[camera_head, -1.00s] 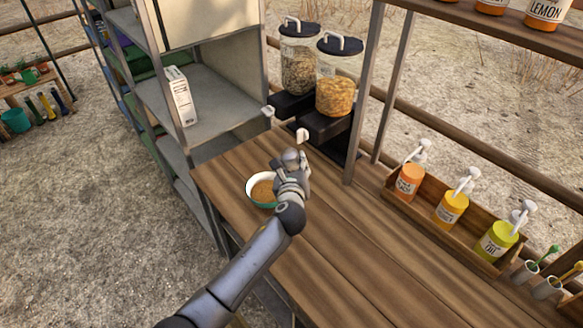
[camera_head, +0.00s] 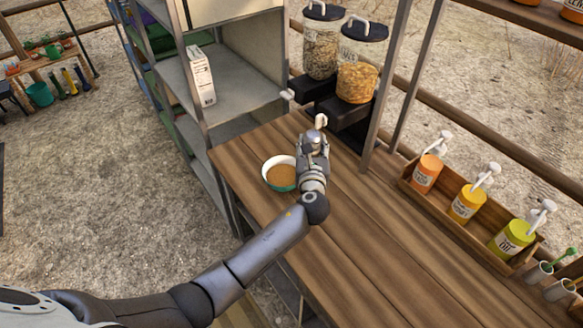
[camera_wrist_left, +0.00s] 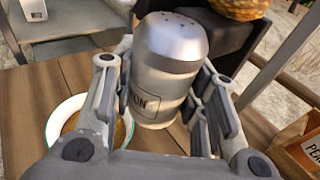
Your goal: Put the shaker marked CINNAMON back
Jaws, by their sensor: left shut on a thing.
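My left gripper (camera_head: 314,152) is shut on a grey metal shaker with a perforated domed top. The shaker (camera_wrist_left: 165,70) fills the middle of the left wrist view between the fingers and looks roughly upright; only "ON" of its label shows. In the head view the gripper is over the wooden counter (camera_head: 345,215), just right of a white and teal bowl (camera_head: 266,173) with brown contents. Whether the shaker's base touches the counter cannot be told. My right gripper is out of view.
Two dispensers (camera_head: 358,80) stand behind the gripper, with white handles (camera_head: 321,120) in front. A wooden rack (camera_head: 470,225) of pump bottles is on the right. Grey shelves (camera_head: 230,95) with a white box (camera_head: 201,77) are at the left. The counter's front middle is clear.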

